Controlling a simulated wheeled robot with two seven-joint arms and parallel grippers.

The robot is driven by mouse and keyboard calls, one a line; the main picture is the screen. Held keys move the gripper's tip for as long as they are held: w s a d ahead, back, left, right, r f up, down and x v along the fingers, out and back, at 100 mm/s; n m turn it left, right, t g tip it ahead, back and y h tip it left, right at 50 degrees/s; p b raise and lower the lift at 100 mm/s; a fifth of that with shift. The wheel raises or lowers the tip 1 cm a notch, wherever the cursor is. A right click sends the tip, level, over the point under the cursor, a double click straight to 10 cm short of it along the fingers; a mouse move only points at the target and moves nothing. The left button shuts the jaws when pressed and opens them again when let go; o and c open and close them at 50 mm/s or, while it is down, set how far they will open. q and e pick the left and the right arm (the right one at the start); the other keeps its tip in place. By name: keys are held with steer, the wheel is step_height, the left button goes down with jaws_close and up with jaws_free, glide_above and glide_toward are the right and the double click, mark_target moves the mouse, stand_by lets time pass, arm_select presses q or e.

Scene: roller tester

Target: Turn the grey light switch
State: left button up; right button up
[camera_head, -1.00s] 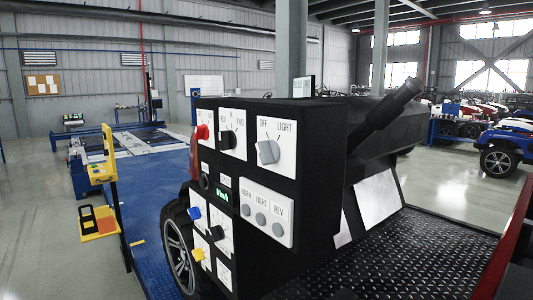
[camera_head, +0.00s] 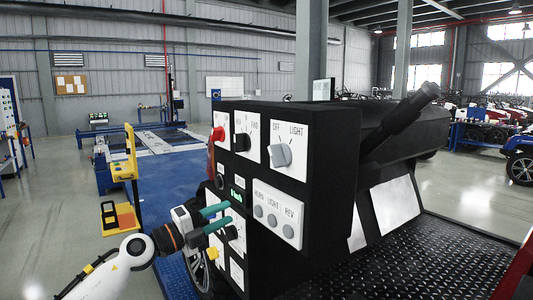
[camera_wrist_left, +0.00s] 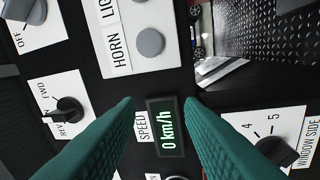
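The grey light switch (camera_head: 281,155) is a rotary knob on a white plate marked OFF and LIGHT, at the top right of the black control panel (camera_head: 255,180). In the left wrist view part of a grey knob (camera_wrist_left: 22,10) shows at the top left corner beside the word OFF. My left gripper (camera_head: 224,216) is in front of the lower left of the panel, below and left of the switch. Its green fingers are apart with nothing between them; the speed display (camera_wrist_left: 168,128) shows beyond the gap. My right gripper is not in view.
A red knob (camera_head: 217,133) and a black REV/FWD knob (camera_head: 242,142) sit left of the switch. Grey HORN, LIGHT and REV buttons (camera_head: 273,219) are below it. A black lever (camera_head: 400,118) sticks up at the right. A yellow stand (camera_head: 127,160) is at the left.

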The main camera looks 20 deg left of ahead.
arm_select(q)
steer(key=s+d+r+m+g+h, duration=0.1)
steer(key=s+d+r+m+g, duration=0.15)
steer(key=s+r+m, duration=0.45)
steer(key=m+y, duration=0.1)
steer(key=m, duration=0.3)
glide_toward(271, 153)
steer(key=shift+t, duration=0.25)
steer(key=p+x, duration=0.5)
steer(key=x, duration=0.3)
steer(key=shift+s, duration=0.1)
steer(key=shift+w+d+f+p, duration=0.15)
steer(key=shift+w+d+p, duration=0.2)
steer(key=shift+w, duration=0.1)
jaws_close()
